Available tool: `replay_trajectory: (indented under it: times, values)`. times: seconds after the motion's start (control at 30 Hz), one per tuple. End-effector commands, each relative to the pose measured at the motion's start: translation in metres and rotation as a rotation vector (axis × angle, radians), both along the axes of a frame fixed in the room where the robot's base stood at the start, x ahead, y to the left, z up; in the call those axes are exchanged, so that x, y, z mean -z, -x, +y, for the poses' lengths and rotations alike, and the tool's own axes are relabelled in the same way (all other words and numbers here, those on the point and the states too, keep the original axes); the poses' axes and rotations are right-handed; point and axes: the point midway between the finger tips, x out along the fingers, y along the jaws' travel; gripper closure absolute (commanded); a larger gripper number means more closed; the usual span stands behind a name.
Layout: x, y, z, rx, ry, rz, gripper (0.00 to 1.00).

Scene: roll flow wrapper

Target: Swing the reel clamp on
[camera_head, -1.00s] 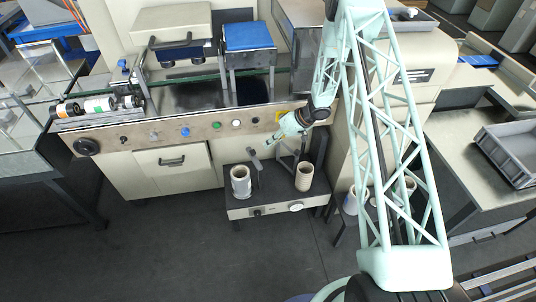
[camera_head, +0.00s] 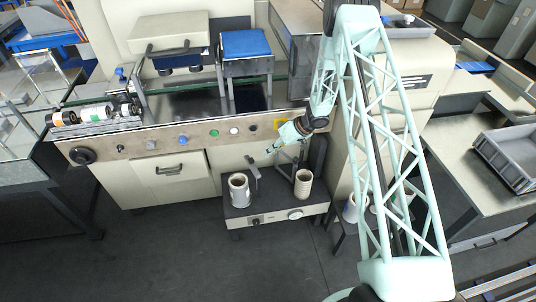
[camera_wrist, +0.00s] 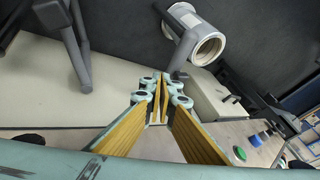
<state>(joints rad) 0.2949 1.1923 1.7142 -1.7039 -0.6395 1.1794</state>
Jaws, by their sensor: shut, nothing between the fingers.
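A low stand (camera_head: 278,216) carries a white reel (camera_head: 239,190) at its left and a tan ribbed reel (camera_head: 303,184) at its right. A grey lever (camera_head: 253,170), which looks like the reel clamp, rises between them, close to the white reel. The lever (camera_wrist: 186,50) crosses in front of the white reel (camera_wrist: 209,48) in the wrist view. My gripper (camera_head: 271,149) is above the stand, a little right of the lever's top. Its fingers (camera_wrist: 160,82) are shut and empty, apart from the lever as far as I can see. The lever's pivot is not clear.
The wrapper's front panel (camera_head: 200,138) with coloured buttons stands just behind my gripper. Grey bars (camera_head: 289,158) rise behind the tan reel, and one shows at the left in the wrist view (camera_wrist: 75,45). The floor (camera_head: 180,255) before the stand is clear.

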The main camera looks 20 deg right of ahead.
Motion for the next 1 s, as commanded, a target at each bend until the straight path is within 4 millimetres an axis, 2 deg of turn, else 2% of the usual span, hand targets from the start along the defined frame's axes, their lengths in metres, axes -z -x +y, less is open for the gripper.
replay_trajectory:
  times: [0.6, 1.0]
  values:
    - [0.058, -0.019, 0.039, 0.000, 0.000, 0.001, 1.00]
    - [0.070, -0.025, 0.047, 0.000, 0.001, -0.001, 1.00]
